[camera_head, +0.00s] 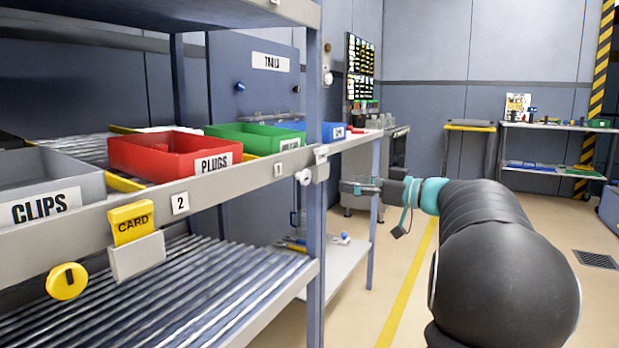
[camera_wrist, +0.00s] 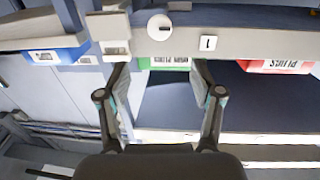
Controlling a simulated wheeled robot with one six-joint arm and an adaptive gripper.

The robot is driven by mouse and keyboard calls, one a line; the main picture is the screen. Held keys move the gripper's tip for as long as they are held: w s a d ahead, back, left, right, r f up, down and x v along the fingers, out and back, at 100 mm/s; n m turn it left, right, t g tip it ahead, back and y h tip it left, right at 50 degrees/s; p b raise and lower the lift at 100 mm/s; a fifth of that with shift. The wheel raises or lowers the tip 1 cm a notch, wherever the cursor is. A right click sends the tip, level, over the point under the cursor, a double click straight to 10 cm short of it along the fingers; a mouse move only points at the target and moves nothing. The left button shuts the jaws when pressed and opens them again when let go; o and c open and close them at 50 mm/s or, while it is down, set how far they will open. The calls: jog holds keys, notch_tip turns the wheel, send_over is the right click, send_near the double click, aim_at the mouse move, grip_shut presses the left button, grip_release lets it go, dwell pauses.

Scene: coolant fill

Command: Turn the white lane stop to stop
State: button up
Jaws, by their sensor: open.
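The white lane stop (camera_head: 304,177) is a small round disc with a dark mark on the front rail of the shelf, beside the corner post. In the wrist view, which is upside down, the white disc (camera_wrist: 159,27) sits at the top middle with a short dark bar lying sideways, right of its centre. My gripper (camera_head: 362,187) is to the right of the post in the head view. In the wrist view my gripper (camera_wrist: 160,70) has its two fingers spread and empty, below the disc and apart from it.
A white block (camera_wrist: 110,27) on the post is close beside the disc. A tag marked 1 (camera_head: 278,169) is on its other side. Red PLUGS (camera_head: 175,155), green and blue bins sit above the rail. A yellow disc (camera_head: 67,281) and yellow CARD (camera_head: 131,221) are at left.

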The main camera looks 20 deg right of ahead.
aim_at(308, 176)
jog(key=p+x, duration=0.1)
jog(key=x, duration=1.1)
jog(key=shift+w+a, duration=0.15)
jog(key=shift+w, duration=0.1)
grip_shut()
